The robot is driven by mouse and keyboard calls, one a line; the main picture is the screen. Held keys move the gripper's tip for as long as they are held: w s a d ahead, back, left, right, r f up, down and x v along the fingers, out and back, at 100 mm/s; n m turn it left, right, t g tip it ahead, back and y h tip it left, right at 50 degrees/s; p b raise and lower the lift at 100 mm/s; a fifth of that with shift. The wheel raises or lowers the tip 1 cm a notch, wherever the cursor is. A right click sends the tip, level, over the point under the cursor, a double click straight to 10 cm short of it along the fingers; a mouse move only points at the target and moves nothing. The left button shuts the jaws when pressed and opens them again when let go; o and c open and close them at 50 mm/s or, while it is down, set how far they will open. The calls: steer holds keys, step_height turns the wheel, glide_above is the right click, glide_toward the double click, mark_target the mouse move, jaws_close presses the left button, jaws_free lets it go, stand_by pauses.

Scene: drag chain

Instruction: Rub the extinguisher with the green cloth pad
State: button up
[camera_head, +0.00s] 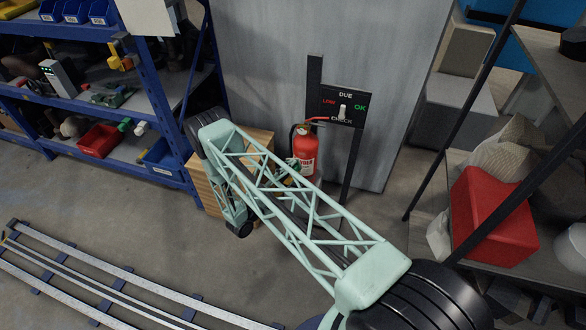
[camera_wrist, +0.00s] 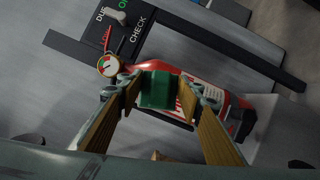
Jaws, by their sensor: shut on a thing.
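The red fire extinguisher (camera_head: 304,148) stands upright beside a wooden crate, in front of a grey panel, partly hidden by my arm. In the wrist view the extinguisher (camera_wrist: 236,103) lies across the picture, with its round gauge (camera_wrist: 110,65) at the left. The green cloth pad (camera_wrist: 158,89) is between the fingers of my gripper (camera_wrist: 160,97), which is shut on it. The pad is in front of the extinguisher's body; I cannot tell whether they touch.
A sign (camera_head: 343,105) marked LOW, DUE, OK and CHECK stands on a black post behind the extinguisher. The wooden crate (camera_head: 203,185) is at its left. Blue shelving (camera_head: 168,110) stands at left, and a shelf with a red box (camera_head: 492,215) at right. Rails (camera_head: 100,290) cross the floor.

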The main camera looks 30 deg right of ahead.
steer(key=shift+s+a, duration=0.1)
stand_by(0.3)
steer(key=shift+s+a, duration=0.95)
stand_by(0.5)
steer(key=a+r+n+t+y, duration=0.1)
steer(key=a+r, duration=0.5)
steer(key=r, duration=0.4)
steer(key=w+a+r+n+t, duration=0.1)
steer(key=a+r, duration=0.5)
steer(key=r, duration=0.4)
steer(key=w+a+r+n+t+y, duration=0.1)
steer(key=a+r+t, duration=0.1)
steer(key=a+r, duration=0.4)
step_height(320, 180, up, 5)
steer(key=shift+f+y, duration=0.15)
steer(key=shift+y, duration=0.15)
steer(key=shift+w+a, duration=0.1)
steer(key=shift+a, duration=0.05)
